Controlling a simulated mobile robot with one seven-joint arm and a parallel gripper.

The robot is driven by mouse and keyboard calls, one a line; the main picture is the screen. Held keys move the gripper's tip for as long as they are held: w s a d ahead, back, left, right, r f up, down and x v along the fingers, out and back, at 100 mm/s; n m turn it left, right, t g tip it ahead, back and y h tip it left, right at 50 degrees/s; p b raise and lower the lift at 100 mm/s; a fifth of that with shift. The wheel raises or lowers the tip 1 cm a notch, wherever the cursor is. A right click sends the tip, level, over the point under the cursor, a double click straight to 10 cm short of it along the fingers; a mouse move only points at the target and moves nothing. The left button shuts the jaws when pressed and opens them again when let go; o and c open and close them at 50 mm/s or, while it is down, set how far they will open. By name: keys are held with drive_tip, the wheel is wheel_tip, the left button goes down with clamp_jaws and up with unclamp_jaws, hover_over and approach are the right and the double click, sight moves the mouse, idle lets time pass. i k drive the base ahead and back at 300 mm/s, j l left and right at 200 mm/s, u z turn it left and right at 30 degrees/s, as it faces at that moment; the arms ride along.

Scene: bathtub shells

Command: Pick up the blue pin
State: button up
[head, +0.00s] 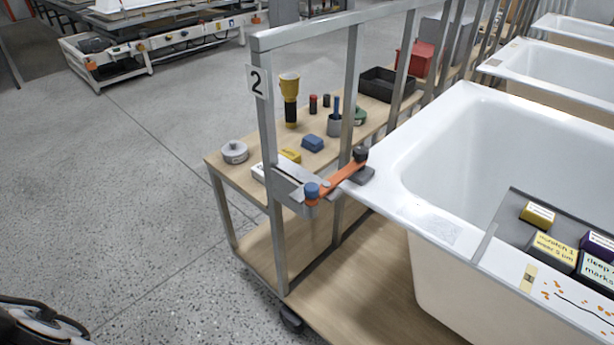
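The blue pin (312,190) appears as a short blue knob at the left end of an orange bar (338,180). The bar lies across a grey metal bracket (297,200) on the cart's upright frame, close to the corner of the bathtub. A dark knob (360,154) stands at the bar's other end. How deep the blue pin sits is hidden. A black and white part of my body shows at the lower left corner; my gripper's fingers are not visible, and nothing touches the pin.
A white bathtub (470,150) stands right, with a tray (500,215) of labelled blocks. Left floor is clear.

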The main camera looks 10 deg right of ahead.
sight(311, 189)
drive_tip(key=i+j, duration=0.15)
drive_tip(key=j, duration=0.15)
drive_tip(key=i+j+z, duration=0.1)
drive_tip(key=j, duration=0.2)
drive_tip(key=i+j, duration=0.2)
drive_tip(key=j, duration=0.15)
drive_tip(key=i+j+z, duration=0.1)
drive_tip(key=j, duration=0.2)
drive_tip(key=z, duration=1.45)
drive_tip(key=j, duration=0.05)
